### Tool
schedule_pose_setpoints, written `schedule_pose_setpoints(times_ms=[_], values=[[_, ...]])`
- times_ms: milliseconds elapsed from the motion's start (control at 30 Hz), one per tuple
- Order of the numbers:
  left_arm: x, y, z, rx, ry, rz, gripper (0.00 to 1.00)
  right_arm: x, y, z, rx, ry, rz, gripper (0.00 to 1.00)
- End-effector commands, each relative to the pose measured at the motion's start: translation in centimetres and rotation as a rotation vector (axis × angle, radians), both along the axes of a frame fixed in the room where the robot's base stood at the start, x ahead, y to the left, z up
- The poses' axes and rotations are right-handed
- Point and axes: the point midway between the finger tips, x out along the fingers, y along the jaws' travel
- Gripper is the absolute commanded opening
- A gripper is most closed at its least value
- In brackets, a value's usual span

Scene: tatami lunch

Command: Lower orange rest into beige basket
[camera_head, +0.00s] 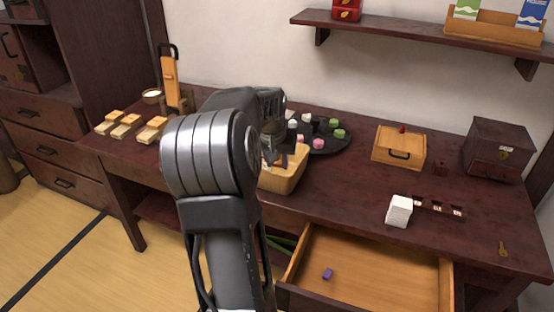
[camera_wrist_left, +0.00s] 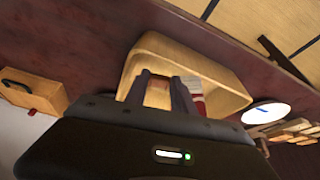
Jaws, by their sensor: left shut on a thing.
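The beige basket (camera_head: 283,181) stands on the dark table, partly hidden behind my left arm. My left gripper (camera_head: 275,158) is over the basket's opening, pointing down. In the left wrist view the basket (camera_wrist_left: 190,52) surrounds the view of my left gripper's fingers (camera_wrist_left: 163,98). The fingers are shut on the orange rest (camera_wrist_left: 157,97), which shows only as a small orange patch between them. Whether the rest touches the basket floor cannot be told. Something red and white (camera_wrist_left: 193,88) shows in the basket beside the fingers. My right gripper is not in view.
A dark round tray (camera_head: 325,144) with several coloured pieces lies behind the basket. An orange box (camera_head: 398,146) and a dark chest (camera_head: 498,149) stand to the right. A white stack (camera_head: 399,211) is in front. The open drawer (camera_head: 365,268) holds a purple piece (camera_head: 327,274).

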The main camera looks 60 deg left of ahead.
Motion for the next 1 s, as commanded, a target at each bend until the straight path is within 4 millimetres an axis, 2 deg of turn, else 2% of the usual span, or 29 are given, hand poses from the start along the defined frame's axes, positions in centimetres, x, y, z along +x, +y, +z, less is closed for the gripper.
schedule_pose_setpoints(times_ms=[400,1000], values=[[0.0,0.0,-2.2,0.001,-0.001,0.0,0.0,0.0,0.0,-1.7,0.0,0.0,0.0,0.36],[0.0,0.0,-2.2,0.001,-0.001,0.0,0.0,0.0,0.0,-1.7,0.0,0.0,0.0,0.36]])
